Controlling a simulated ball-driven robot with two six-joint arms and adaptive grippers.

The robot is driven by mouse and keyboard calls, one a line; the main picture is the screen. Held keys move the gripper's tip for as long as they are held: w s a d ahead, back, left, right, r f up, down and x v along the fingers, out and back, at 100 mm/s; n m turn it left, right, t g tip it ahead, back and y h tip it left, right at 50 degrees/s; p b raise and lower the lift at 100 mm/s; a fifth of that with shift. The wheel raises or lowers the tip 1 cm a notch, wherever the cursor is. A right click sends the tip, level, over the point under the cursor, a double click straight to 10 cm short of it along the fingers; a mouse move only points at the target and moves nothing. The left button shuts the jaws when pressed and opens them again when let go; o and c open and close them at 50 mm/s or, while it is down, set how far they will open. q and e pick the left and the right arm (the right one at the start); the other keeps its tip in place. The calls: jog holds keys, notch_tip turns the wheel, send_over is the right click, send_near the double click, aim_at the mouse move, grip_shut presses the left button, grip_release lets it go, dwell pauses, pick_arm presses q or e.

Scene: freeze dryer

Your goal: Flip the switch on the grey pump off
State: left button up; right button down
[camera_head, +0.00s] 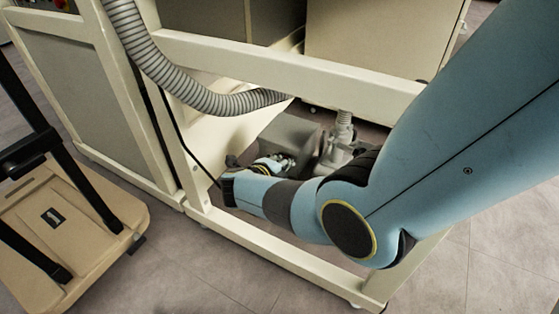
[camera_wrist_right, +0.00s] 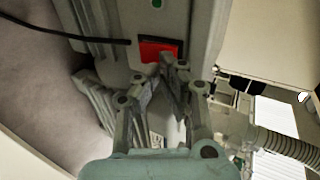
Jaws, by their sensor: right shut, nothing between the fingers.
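The grey pump (camera_head: 288,132) sits low inside the cream frame in the head view, partly hidden by my right arm. In the right wrist view the pump body (camera_wrist_right: 205,28) fills the top middle, with a red switch (camera_wrist_right: 158,49) in a dark surround on its face. My right gripper (camera_wrist_right: 173,72) is shut and empty, its fingertips at the lower right edge of the red switch. I cannot tell whether they touch it. In the head view the right gripper (camera_head: 282,160) is small beside the pump, and the switch is hidden. My left gripper is not in view.
The cream frame's upper beam (camera_head: 290,68) and lower rail (camera_head: 285,262) border the opening my arm reaches through. A ribbed grey hose (camera_head: 180,88) hangs across the upper left. A black cord (camera_wrist_right: 70,38) runs to the pump near the switch. A beige wheeled base (camera_head: 75,235) stands at left.

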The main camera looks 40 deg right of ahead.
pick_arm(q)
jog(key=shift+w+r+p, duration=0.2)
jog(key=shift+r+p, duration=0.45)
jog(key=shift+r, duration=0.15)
pick_arm(e)
jog(key=shift+r, duration=0.8)
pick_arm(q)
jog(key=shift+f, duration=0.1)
